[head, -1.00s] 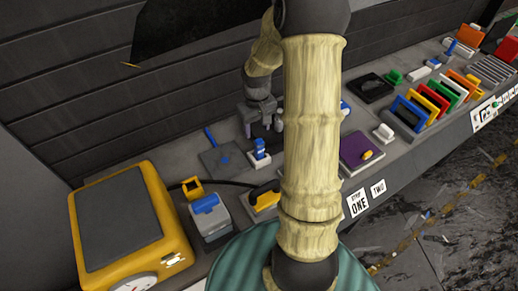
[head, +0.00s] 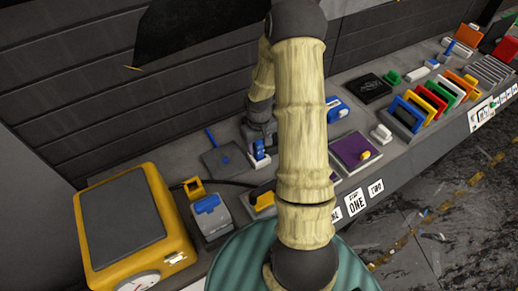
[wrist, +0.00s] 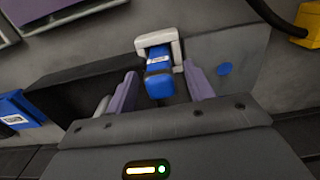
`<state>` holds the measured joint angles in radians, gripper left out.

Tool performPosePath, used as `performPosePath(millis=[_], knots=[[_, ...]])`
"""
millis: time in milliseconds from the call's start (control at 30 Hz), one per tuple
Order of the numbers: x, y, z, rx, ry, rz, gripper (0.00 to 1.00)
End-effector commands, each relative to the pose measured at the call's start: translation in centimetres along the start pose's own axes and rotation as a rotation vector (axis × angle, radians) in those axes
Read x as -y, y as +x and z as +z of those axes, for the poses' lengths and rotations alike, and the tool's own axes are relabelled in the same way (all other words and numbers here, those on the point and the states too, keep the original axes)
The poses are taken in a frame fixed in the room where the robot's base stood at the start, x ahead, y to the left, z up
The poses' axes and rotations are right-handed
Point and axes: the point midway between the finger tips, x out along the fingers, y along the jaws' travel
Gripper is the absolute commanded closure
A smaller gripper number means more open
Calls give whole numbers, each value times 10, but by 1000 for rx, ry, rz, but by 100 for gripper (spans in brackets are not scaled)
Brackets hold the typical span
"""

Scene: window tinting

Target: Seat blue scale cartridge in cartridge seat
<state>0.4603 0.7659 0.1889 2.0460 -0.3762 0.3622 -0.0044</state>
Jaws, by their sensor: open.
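A blue cartridge with a pale label (wrist: 158,72) shows in the wrist view, with a light grey U-shaped bracket (wrist: 150,39) around its far end. It also shows in the head view (head: 259,150), upright on the bench. My gripper (wrist: 162,85) is open, with one purple-grey finger on each side of the blue piece. I cannot tell whether the fingers touch it. In the head view my gripper (head: 262,134) is low over the piece, partly hidden by my arm. I cannot tell which item is the cartridge seat.
A dark plate with a blue mark (head: 225,160) lies just left of the gripper. A yellow scale (head: 128,225), a grey box with a blue top (head: 211,215) and a purple pad (head: 352,151) stand nearby. Another blue item (wrist: 18,108) is at the wrist view's left edge.

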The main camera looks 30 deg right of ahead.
Motion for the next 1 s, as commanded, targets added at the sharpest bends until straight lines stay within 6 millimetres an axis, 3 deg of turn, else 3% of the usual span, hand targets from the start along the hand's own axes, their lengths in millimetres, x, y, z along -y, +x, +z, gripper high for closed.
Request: performPosePath(millis=[133, 633, 667, 900, 1000], knots=[[0, 9, 0, 0, 1, 0, 47], [0, 10, 0, 0, 1, 0, 47], [0, 10, 0, 0, 1, 0, 49], [0, 10, 0, 0, 1, 0, 96], [0, 9, 0, -1, 1, 0, 97]])
